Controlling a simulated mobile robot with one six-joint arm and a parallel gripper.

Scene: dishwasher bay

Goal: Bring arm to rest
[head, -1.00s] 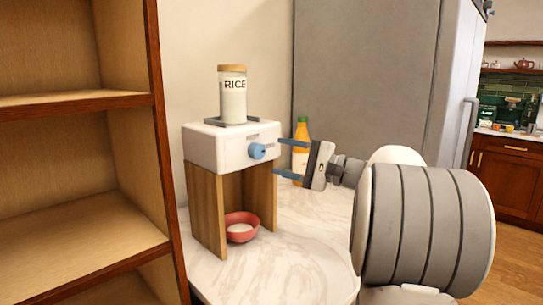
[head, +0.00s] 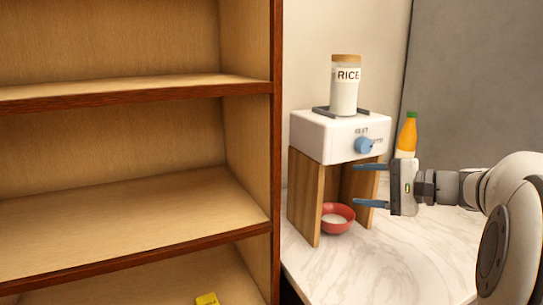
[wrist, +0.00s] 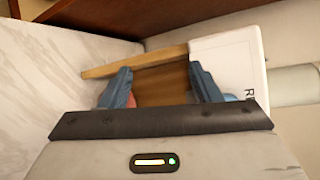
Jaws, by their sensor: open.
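My gripper (head: 372,186) is open and empty, its blue fingers pointing left in the head view, in front of the rice dispenser (head: 322,138) and below its blue knob (head: 364,146). In the wrist view my gripper (wrist: 162,88) has its two blue fingers apart, with the dispenser's wooden leg (wrist: 162,84) showing between them. I cannot tell whether the fingers touch the dispenser. My arm reaches in from the right.
A rice jar (head: 344,92) stands on the dispenser. A red bowl (head: 338,227) with white contents sits beneath it on the marble counter (head: 345,270). An orange bottle (head: 408,135) stands behind my gripper. A wooden shelf (head: 120,205) fills the left, with a yellow object (head: 207,299) low down.

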